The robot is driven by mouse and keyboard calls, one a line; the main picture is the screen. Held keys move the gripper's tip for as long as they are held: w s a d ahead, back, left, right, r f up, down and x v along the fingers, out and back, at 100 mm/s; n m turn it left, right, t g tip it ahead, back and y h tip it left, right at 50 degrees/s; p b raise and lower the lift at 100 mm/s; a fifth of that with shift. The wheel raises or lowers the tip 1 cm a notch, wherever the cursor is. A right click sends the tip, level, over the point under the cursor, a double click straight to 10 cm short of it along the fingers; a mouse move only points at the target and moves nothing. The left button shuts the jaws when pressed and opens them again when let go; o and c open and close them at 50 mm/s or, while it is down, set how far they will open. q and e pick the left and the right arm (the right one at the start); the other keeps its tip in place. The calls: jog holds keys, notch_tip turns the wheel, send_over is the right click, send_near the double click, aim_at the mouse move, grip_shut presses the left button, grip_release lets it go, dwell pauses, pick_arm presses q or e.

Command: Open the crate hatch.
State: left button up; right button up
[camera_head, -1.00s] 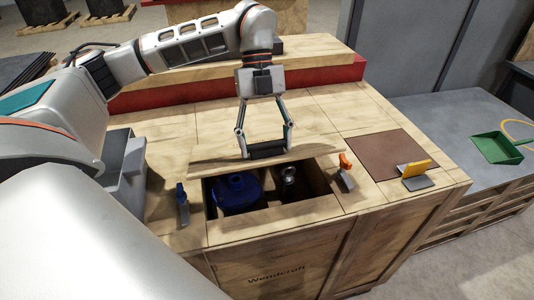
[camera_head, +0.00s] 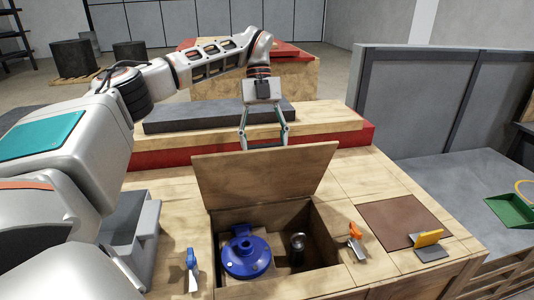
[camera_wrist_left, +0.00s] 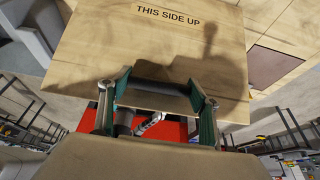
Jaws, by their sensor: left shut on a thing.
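The wooden crate hatch (camera_head: 265,176) stands raised and leaning back at the rear of the crate's opening. The crate (camera_head: 190,150) shows a blue pulley-like part (camera_head: 246,252) and a dark metal cylinder (camera_head: 297,248) inside. My left gripper (camera_head: 264,143) is at the hatch's upper edge, shut on its dark handle. In the left wrist view the hatch (camera_wrist_left: 150,45) bears the words "THIS SIDE UP", and my gripper's green-padded fingers (camera_wrist_left: 162,97) sit at either end of the dark bar. The head view hides part of the grip behind the hatch. My right gripper is not in view.
A brown plate (camera_head: 402,222) and a yellow-handled piece (camera_head: 429,242) lie to the right. A grey block (camera_head: 220,115) lies on the raised ledge behind.

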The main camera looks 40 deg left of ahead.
pick_arm(q)
jog(key=shift+g+h, duration=0.5)
jog(key=shift+w+a+f, duration=0.1)
jog(key=shift+w+a, duration=0.5)
jog(key=shift+a, duration=0.25)
jog(key=shift+w+a+f, duration=0.1)
jog(key=shift+w+a, duration=0.5)
jog(key=shift+a, duration=0.2)
jog(key=o, duration=1.6)
jog(key=shift+w, duration=0.1)
jog(key=shift+r, duration=5.1)
